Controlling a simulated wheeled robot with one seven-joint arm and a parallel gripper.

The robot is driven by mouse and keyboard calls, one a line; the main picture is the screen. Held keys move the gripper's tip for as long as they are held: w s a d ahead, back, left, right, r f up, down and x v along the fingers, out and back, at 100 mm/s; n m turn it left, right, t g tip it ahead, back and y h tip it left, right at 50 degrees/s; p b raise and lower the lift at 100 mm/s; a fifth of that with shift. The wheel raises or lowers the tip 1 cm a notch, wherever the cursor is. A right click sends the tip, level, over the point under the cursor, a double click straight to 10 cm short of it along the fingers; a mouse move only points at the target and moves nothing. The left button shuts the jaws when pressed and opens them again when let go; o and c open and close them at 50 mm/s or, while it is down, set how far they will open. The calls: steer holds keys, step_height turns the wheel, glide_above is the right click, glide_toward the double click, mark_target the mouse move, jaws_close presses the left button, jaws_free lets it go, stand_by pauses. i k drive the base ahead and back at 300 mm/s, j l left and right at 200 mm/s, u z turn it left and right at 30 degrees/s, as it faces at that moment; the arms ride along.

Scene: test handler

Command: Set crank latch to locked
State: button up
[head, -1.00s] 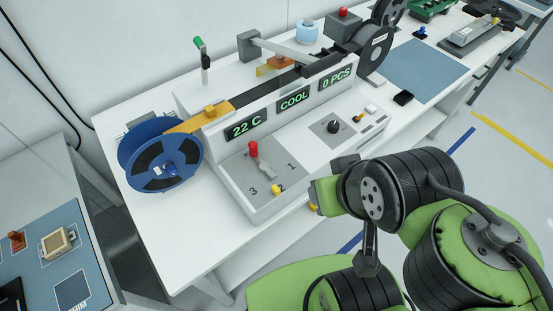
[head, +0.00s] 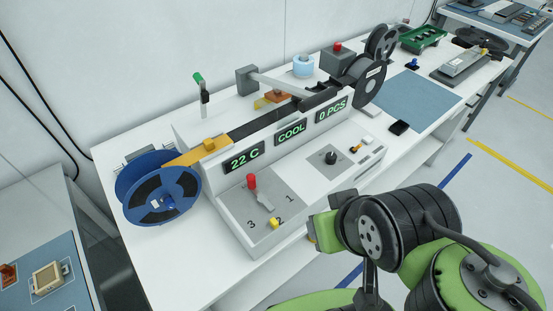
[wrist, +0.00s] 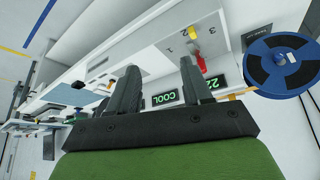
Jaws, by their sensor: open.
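A grey crank arm with a red knob (head: 252,182) sits on a grey panel (head: 236,203) marked 1, 2 and 3 on the machine's front left. The knob points to the back, away from the numbers. A small yellow knob (head: 274,223) stands at the panel's front edge near 2. I cannot tell which part is the latch. In the wrist view the red knob (wrist: 201,66) shows upside down beyond the right finger. My gripper (wrist: 160,65) is open and empty, apart from the panel. In the head view its fingers are hidden behind my wrist, right of the panel.
Green displays (head: 291,132) read 22 C, COOL and 0 PCS. A blue reel (head: 130,172) stands at the left end, a black dial (head: 331,157) right of the panel. A green-handled lever (head: 198,77) rises behind.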

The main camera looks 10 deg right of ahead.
mark_target(273, 222)
steer(key=k+j+u, duration=0.5)
steer(key=j+u, duration=0.25)
steer(key=j, duration=0.15)
